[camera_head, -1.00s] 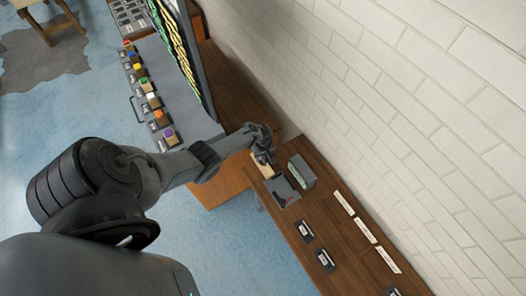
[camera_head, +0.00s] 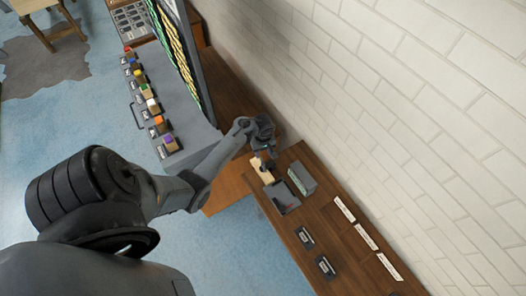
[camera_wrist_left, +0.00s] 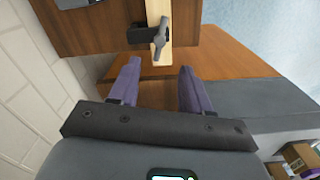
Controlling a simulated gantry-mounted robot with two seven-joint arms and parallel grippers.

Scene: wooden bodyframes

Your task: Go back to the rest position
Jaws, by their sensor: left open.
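My left gripper (camera_head: 268,152) is above the end of the brown wooden table (camera_head: 325,215) along the wall. In the left wrist view the two purple fingers of my left gripper (camera_wrist_left: 160,88) are spread apart with nothing between them. A pale wooden piece (camera_head: 262,170) lies at the table's end, just beyond the fingertips and apart from them. In the left wrist view this pale wooden piece (camera_wrist_left: 154,12) has a grey T-shaped part and a black part on it. My right gripper is not in view.
A dark tray (camera_head: 283,196) and a grey-green box (camera_head: 301,175) stand beside the wooden piece. A grey bench (camera_head: 182,95) with a row of coloured blocks is at the left. The white brick wall (camera_head: 420,130) is close on the right. Blue floor lies open below.

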